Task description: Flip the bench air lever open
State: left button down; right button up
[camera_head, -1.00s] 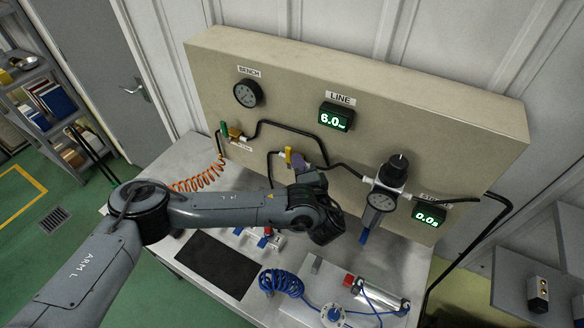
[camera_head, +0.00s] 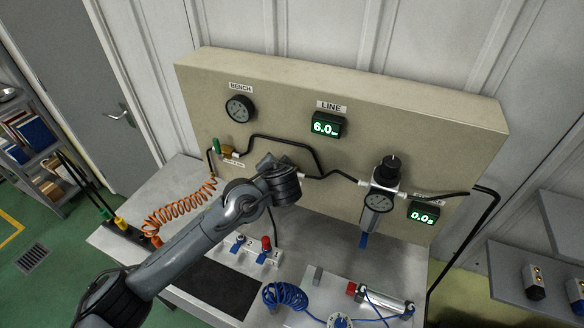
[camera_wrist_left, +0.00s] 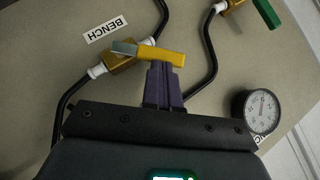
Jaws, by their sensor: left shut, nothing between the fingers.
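The bench air lever (camera_wrist_left: 162,55) is a yellow handle with a grey end on a brass valve (camera_wrist_left: 122,60) next to a BENCH label (camera_wrist_left: 105,28). In the left wrist view the lever lies at a slant across the valve and pipe line, neither in line with it nor square to it. My left gripper (camera_wrist_left: 165,66) has purple fingers, shut and empty, with the tips at the yellow handle's edge; they look in contact or very close. In the head view my left wrist hides the lever and fingers. My right gripper is not in view.
A green-handled valve (camera_head: 217,146) is to the left on the panel (camera_head: 345,85). The BENCH gauge (camera_head: 240,108) is above it. The LINE display (camera_head: 327,124) reads 6.0. A regulator (camera_head: 383,190) is to the right. An orange coiled hose (camera_head: 175,218) lies on the bench.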

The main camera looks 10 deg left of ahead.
pick_arm(q)
jog(key=h+p, duration=0.1)
jog(key=p, duration=0.2)
jog(key=a+n+g+h+p, duration=0.1)
jog(key=p, duration=0.2)
jog(key=w+a+n+h+p, duration=0.1)
jog(key=p, duration=0.2)
jog(key=shift+a+r+g+h+p, duration=0.2)
jog(key=shift+g+h+p, duration=0.1)
jog(key=shift+g+p, duration=0.1)
dwell(0.4)
jog(key=w+r+p+v, duration=0.1)
jog(key=p+v, duration=0.1)
jog(key=v, duration=1.1)
jog(key=shift+w+d+r+p, duration=0.3)
jog(key=shift+d+r+p, duration=0.05)
jog(key=shift+d, duration=0.15)
